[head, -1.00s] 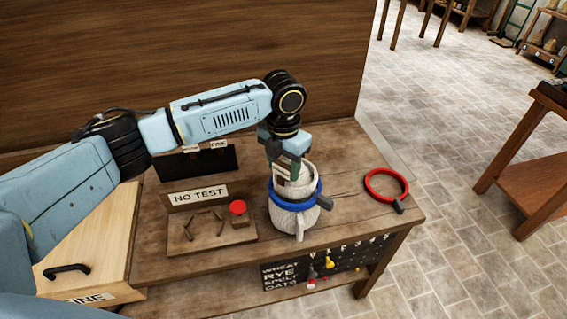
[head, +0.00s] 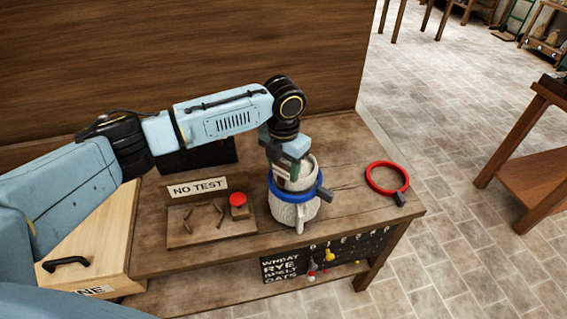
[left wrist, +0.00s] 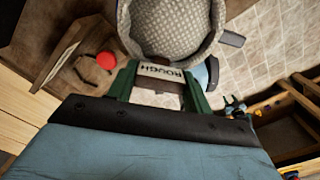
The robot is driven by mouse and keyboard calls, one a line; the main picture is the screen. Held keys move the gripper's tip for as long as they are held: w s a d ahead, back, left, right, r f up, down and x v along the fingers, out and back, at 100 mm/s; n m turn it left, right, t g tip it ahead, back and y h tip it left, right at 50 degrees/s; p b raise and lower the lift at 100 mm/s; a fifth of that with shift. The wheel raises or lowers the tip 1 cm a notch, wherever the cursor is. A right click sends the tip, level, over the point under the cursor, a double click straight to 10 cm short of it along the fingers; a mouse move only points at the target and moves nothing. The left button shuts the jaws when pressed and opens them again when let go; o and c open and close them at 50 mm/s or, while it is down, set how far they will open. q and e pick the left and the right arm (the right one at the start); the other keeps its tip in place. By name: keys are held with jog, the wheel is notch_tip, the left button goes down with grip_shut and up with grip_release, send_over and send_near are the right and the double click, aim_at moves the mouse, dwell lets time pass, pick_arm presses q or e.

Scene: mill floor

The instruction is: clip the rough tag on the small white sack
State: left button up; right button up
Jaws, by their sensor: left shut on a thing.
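The small white sack (head: 292,213) stands upright on the wooden bench, with a blue ring (head: 272,196) around it. In the left wrist view its pale woven mouth (left wrist: 178,25) is open. My left gripper (head: 290,172) points down at the sack's mouth. It is shut on the rough tag (left wrist: 160,72), a pale plate lettered ROUGH that shows between the green fingers. The tag is right beside the sack's rim; I cannot tell whether it touches or grips the cloth. In the head view the gripper hides the tag.
A red ring (head: 387,165) lies on the bench at right. A board (head: 185,238) with small pieces and a red knob (head: 237,199) stands left of the sack, before a NO TEST sign (head: 197,187). A wooden drawer box (head: 100,235) stands further left.

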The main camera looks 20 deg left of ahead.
dwell(0.4)
pick_arm(q)
jog(key=o, duration=1)
jog(key=shift+o, duration=0.2)
jog(key=shift+r, duration=0.1)
notch_tip(320, 180, up, 13)
jog(key=shift+r, duration=0.1)
